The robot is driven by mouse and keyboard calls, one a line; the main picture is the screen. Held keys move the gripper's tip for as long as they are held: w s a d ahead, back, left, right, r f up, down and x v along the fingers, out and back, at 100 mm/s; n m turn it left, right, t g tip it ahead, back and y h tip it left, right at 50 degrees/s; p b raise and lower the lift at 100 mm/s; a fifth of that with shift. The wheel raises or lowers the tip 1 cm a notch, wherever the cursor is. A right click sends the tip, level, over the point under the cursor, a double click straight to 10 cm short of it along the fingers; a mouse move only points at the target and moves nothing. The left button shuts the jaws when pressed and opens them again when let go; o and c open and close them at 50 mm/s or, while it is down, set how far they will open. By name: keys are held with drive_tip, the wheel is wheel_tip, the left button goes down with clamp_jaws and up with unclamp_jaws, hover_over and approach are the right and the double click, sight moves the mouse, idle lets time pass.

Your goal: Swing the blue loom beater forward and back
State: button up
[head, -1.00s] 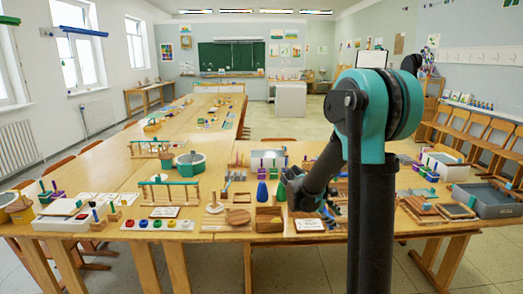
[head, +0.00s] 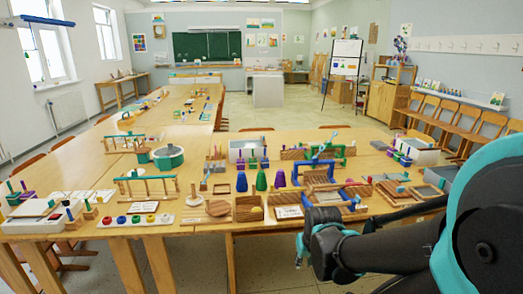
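A wooden loom (head: 318,178) stands on the right half of the long table in the head view. A blue frame, which looks like the loom beater (head: 319,163), rises over it. Another blue piece (head: 330,205) lies across its near side. They are too small to tell how the beater is tilted. My gripper (head: 302,250) is at the lower middle right, in front of the table's near edge and apart from the loom. My dark arm covers the lower right. The fingers are too dark and small to tell open from shut.
Green and purple cones (head: 261,180) and a wooden tray (head: 249,214) stand left of the loom. A grey bin (head: 440,174) is at the right. Open floor (head: 285,268) lies before the table.

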drive_tip(key=shift+c, duration=1.2)
drive_tip(key=shift+w+r+m, duration=0.1)
drive_tip(key=shift+w+m, duration=0.15)
drive_tip(key=shift+m, duration=0.05)
clamp_jaws()
drive_tip(key=w+d+r+m+t, duration=0.2)
drive_tip(key=w+d+r+m, duration=0.3)
drive_tip(key=w+d+m, duration=0.95)
drive_tip(key=w+d+r+m+t, duration=0.1)
drive_tip(key=w+d+r+m, duration=0.7)
drive_tip(key=m, duration=1.3)
drive_tip(key=shift+n, duration=0.25)
drive_tip(key=x, duration=0.4)
drive_tip(key=w+a+r+x, duration=0.1)
drive_tip(key=x, duration=0.4)
drive_tip(key=w+a+x, duration=0.1)
drive_tip(key=x, duration=0.4)
drive_tip(key=shift+w+r, duration=0.15)
drive_tip(key=shift+r, duration=0.1)
drive_tip(key=shift+w+r, duration=0.25)
drive_tip(key=shift+w, duration=0.25)
